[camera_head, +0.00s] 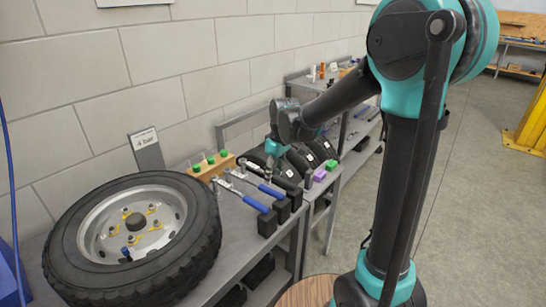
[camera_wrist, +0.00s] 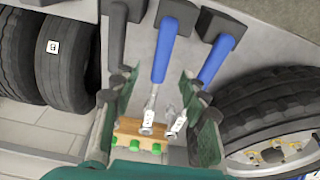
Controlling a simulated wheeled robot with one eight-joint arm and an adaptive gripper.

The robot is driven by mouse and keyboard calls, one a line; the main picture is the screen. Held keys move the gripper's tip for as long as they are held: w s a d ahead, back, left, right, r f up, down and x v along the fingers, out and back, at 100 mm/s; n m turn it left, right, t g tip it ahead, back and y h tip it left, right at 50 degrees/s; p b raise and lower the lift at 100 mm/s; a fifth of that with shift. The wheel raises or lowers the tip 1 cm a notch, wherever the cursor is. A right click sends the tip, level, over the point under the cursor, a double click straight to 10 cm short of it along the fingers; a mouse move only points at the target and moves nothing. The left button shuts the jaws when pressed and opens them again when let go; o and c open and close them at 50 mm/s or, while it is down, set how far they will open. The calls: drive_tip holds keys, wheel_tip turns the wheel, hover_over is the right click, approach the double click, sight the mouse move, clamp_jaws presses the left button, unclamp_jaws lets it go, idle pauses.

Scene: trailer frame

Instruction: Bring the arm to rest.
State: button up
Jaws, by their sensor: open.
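My arm (camera_head: 405,160) rises at the right of the head view and reaches left over the workbench. My gripper (camera_head: 271,170) hangs over the bench, beside the blue-handled tools and the wooden block. In the wrist view my gripper (camera_wrist: 155,112) has its two green fingers spread wide with nothing held between them. Beyond the fingers lie the wooden block (camera_wrist: 128,128) with green pegs and the metal ends of two blue-handled tools (camera_wrist: 166,48). The exact height above them is hard to tell.
A wheel (camera_head: 205,245) with yellow-marked bolts lies on the bench (camera_head: 240,245) at left. A "4 bar" sign (camera_head: 147,151) stands behind it. Dark tyres (camera_wrist: 62,80) stand to the other side, near purple (camera_head: 320,174) and green (camera_head: 331,164) blocks. Open floor (camera_head: 480,200) lies right of my arm.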

drive_tip(key=s+d+f+m+t, duration=0.1)
drive_tip(key=s+d+f+m, duration=0.2)
drive_tip(key=s+d, duration=0.6)
drive_tip(key=s+d+f+m+t+h, duration=0.1)
drive_tip(key=s+d+f+m+t, duration=0.1)
drive_tip(key=s+d+m, duration=0.5)
drive_tip(key=s+d+f, duration=0.1)
drive_tip(key=s+d, duration=0.1)
drive_tip(key=d, duration=0.3)
drive_tip(key=shift+s+f+m, duration=0.15)
drive_tip(key=shift+s+m, duration=0.05)
drive_tip(key=shift+m, duration=0.2)
